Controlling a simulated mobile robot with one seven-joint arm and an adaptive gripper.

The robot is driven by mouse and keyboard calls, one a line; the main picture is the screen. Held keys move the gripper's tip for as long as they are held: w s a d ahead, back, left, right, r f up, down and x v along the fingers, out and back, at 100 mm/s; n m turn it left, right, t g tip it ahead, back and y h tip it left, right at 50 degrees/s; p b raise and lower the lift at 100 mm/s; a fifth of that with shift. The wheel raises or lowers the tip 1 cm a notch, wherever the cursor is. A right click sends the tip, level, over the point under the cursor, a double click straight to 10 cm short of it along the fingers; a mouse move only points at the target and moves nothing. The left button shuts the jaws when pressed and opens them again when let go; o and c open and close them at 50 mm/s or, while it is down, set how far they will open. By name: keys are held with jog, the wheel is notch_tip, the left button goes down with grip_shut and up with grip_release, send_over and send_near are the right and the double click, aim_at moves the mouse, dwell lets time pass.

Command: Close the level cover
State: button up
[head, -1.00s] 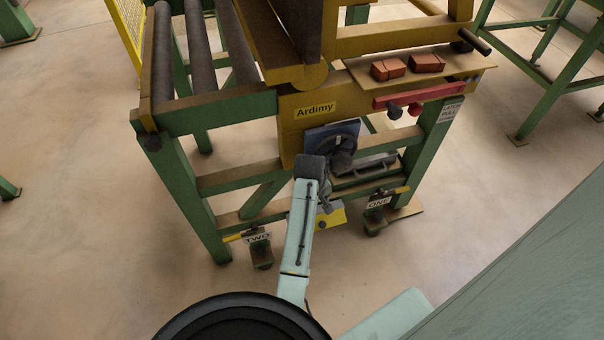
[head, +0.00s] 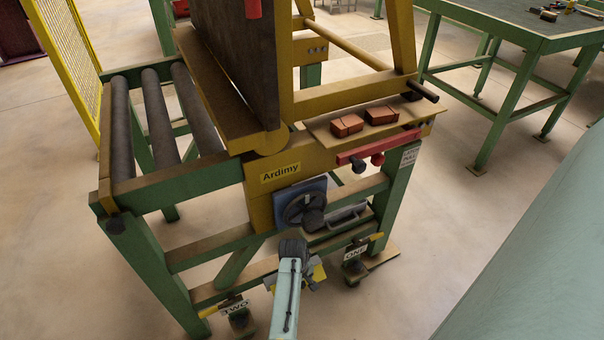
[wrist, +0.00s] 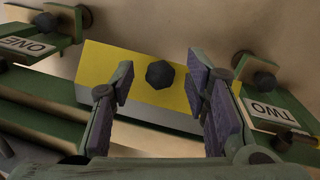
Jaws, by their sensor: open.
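A yellow plate with a dark faceted knob (wrist: 160,74), which looks like the level cover (wrist: 107,72), fills the middle of the wrist view above a grey strip. In the head view the yellow plate (head: 319,271) shows low on the machine's front, partly hidden by my arm. Whether it is hinged, and how far open it is, I cannot tell. My gripper (wrist: 161,72) is open, with one purple-padded finger on each side of the knob in the picture. Contact does not show. In the head view my gripper (head: 308,279) is small, in front of the plate.
Pedals with labels TWO (head: 240,320) and ONE (head: 353,270) flank the plate low down. Above are a dark handwheel (head: 303,209) on a blue plate, a grey handle (head: 348,216), and a red bar (head: 372,149). A green machine leg (head: 397,200) stands right. Open floor lies in front.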

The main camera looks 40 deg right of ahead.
jog(key=shift+f, duration=0.1)
jog(key=shift+c, duration=0.4)
grip_shut()
